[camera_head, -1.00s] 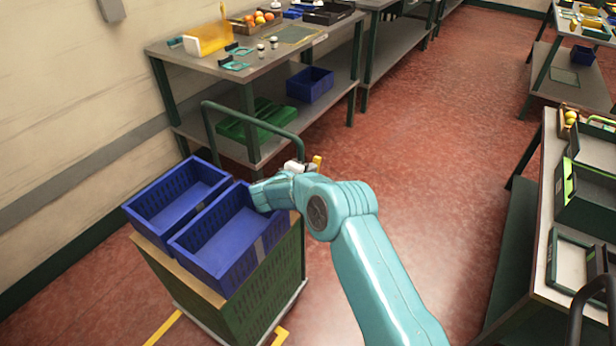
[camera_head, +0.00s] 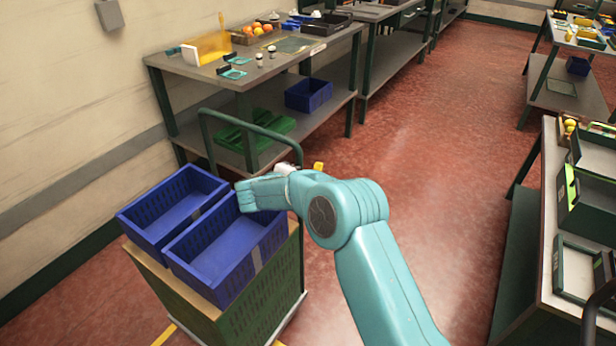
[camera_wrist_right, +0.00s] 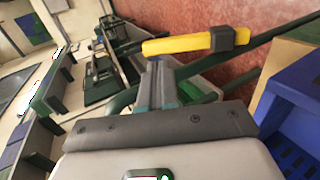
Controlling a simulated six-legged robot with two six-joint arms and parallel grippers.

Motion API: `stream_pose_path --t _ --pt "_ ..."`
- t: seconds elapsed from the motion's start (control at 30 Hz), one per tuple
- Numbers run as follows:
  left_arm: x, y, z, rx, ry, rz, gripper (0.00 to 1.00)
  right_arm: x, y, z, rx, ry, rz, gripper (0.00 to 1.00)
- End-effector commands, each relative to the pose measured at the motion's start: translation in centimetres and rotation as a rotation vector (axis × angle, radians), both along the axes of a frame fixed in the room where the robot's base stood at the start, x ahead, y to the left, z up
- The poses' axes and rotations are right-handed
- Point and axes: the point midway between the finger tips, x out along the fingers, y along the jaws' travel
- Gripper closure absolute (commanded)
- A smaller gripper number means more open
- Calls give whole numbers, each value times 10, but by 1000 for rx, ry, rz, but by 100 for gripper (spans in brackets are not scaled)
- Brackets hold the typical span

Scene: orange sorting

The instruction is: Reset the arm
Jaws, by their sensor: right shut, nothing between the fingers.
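My right arm (camera_head: 375,260) is teal and reaches in from the bottom right in the head view. Its wrist overlaps the right edge of a blue crate in the picture. My right gripper (camera_wrist_right: 160,85) shows in the wrist view, with its grey fingers together and nothing between them. In the head view the gripper is mostly hidden behind the wrist. My left gripper is not in view.
Two empty blue crates (camera_head: 170,240) (camera_head: 212,285) sit side by side on a green cart with a tall handle (camera_head: 299,215). A workbench (camera_head: 225,85) with fruit stands behind. Another bench (camera_head: 545,220) is at the right. Red floor between is clear.

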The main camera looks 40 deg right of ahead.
Motion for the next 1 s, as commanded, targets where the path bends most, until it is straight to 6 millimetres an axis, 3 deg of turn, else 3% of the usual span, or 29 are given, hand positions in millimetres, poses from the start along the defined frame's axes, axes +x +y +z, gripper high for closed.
stream_pose_path --t 0.1,0.33,0.47,0.57,0.67,0.8,1.0 --pt "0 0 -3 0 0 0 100 -5 12 6 1 0 0 100" --pt "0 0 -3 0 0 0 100 -7 17 8 2 1 -1 100" --pt "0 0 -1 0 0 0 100 -13 22 -8 46 41 13 100" --pt "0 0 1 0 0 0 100 -26 36 -44 150 124 44 100" --pt "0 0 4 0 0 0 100 -52 61 -91 309 233 78 100" --pt "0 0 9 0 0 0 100 -102 106 -151 561 369 105 100" --pt "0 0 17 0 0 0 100 -192 183 -206 962 494 71 100"
